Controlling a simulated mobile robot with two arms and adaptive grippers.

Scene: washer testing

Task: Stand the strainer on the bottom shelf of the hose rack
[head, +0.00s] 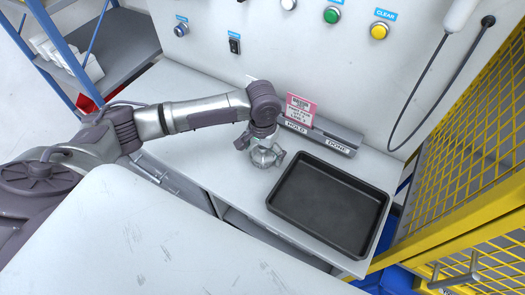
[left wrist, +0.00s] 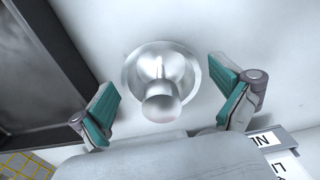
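The strainer (left wrist: 160,98), a shiny metal disc with a rounded knob on top, lies on the white worktop in the left wrist view. My left gripper (left wrist: 163,84) points down over it, its teal-padded fingers spread on either side with gaps to the knob. In the head view my left gripper (head: 262,150) is low over the worktop, left of the black tray, and mostly hides the strainer. A blue-framed rack with grey shelves (head: 115,48) stands at the upper left; I cannot tell whether it is the hose rack. My right gripper is not in view.
A black tray (head: 328,205) lies right of my left gripper. Behind stands a grey holder (head: 338,140) labelled HOLD and DONE, with a pink card (head: 300,108). The back panel has buttons and a hanging cable. A yellow mesh fence (head: 470,170) borders the right.

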